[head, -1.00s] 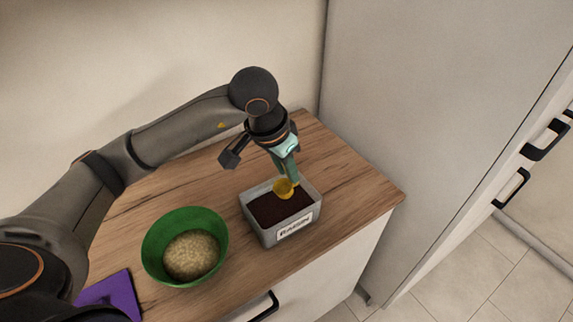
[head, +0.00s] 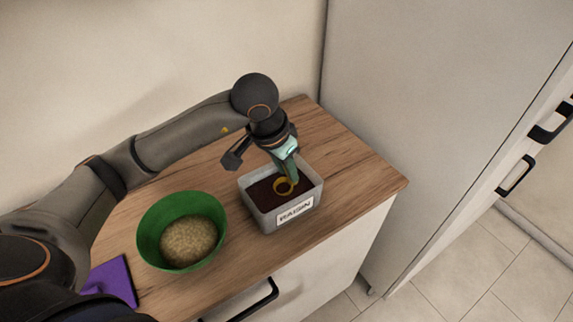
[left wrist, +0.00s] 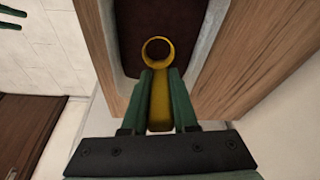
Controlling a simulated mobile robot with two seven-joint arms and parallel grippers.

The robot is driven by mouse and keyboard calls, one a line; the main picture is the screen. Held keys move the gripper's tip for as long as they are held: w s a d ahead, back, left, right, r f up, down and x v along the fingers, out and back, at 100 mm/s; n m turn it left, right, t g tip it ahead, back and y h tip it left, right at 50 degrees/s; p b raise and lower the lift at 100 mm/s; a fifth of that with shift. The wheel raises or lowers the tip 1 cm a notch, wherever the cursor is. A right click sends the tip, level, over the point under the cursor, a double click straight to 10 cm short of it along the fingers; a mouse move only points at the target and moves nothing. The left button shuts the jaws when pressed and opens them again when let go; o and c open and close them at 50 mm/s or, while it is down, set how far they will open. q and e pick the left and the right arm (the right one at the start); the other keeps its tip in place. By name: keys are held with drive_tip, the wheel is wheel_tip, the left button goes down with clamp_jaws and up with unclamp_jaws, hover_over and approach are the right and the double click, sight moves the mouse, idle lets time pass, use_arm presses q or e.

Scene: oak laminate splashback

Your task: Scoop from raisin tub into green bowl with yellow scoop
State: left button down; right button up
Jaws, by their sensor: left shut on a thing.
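The yellow scoop (head: 284,186) is held by its handle in my left gripper (head: 291,170), which is shut on it. In the left wrist view the scoop (left wrist: 158,52) shows its round rim, with the handle between the green fingers (left wrist: 159,88). The grey raisin tub (head: 292,217), labelled RAISIN, holds dark contents, and the scoop's bowl is down in it, sunk to about its rim. The tub's dark contents also show in the left wrist view (left wrist: 190,30). The green bowl (head: 150,228) stands left of the tub and holds pale, grainy stuff.
A purple thing (head: 118,278) lies at the counter's front left, partly hidden by my arm. A tall pale cabinet (head: 420,120) stands right of the wooden counter (head: 345,165). The counter is bare right of the tub.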

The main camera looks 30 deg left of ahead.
sight(280, 189)
use_arm(q)
drive_tip(key=shift+f+b, duration=0.45)
drive_tip(key=shift+f, duration=0.5)
drive_tip(key=shift+s+r, duration=0.15)
drive_tip(key=shift+s, duration=0.1)
drive_tip(key=shift+s+a+p, duration=0.3)
drive_tip(key=shift+s+p, duration=0.15)
drive_tip(key=shift+s, duration=0.25)
drive_tip(key=shift+s+a+p, duration=0.3)
drive_tip(key=shift+s+p, duration=0.15)
drive_tip(key=shift+s, duration=0.25)
drive_tip(key=shift+w+d+r+g+p, duration=0.2)
drive_tip(key=shift+w+g+p, duration=0.15)
drive_tip(key=shift+g+p, duration=0.25)
drive_tip(key=shift+w+d+r+g+y+p, duration=0.1)
drive_tip(key=shift+w+g+y+p, duration=0.4)
drive_tip(key=shift+g+p, duration=0.5)
drive_tip(key=shift+w+d+r+p, duration=0.15)
drive_tip(key=shift+r+p, duration=0.5)
drive_tip(key=shift+r, duration=0.75)
drive_tip(key=shift+w+r+p, duration=0.2)
drive_tip(key=shift+r+p, duration=0.45)
drive_tip(key=shift+r, duration=0.75)
drive_tip(key=shift+w+d+r+p, duration=0.15)
drive_tip(key=shift+r+p, duration=0.5)
drive_tip(key=shift+r, duration=0.75)
drive_tip(key=shift+a, duration=0.1)
drive_tip(key=shift+w, duration=0.1)
